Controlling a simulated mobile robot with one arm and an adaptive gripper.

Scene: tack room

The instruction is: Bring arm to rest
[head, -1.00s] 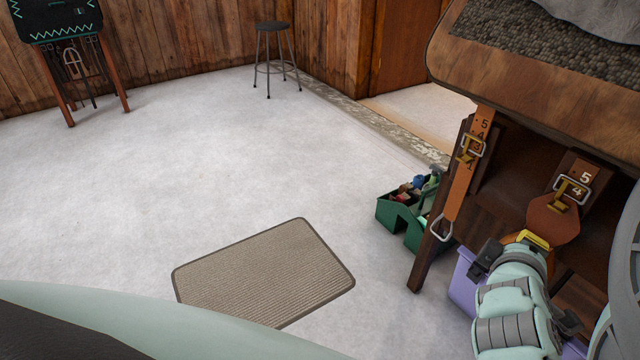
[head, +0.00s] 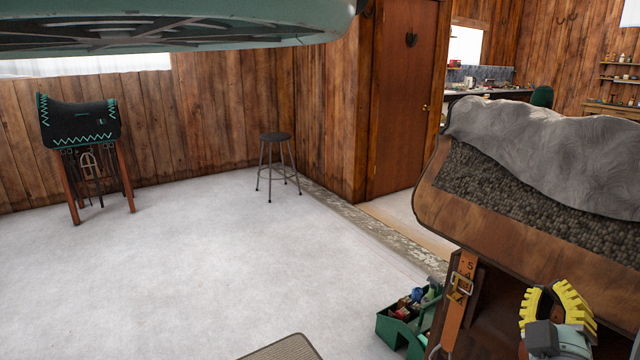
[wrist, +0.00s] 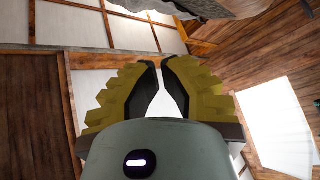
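My gripper (head: 551,287) is at the lower right of the head view, pointing up, in front of the wooden stand. Its yellow ribbed fingers also show in the wrist view (wrist: 160,65). A narrow gap shows between the dark finger pads, with nothing held in it. The fingers appear clear of the things around them.
The wooden stand (head: 560,230) with a grey cloth (head: 550,135) on top is close at right. A green tote (head: 400,330) sits on the floor beside it. A stool (head: 275,150) and a saddle-pad rack (head: 80,130) stand farther back. The middle floor is clear.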

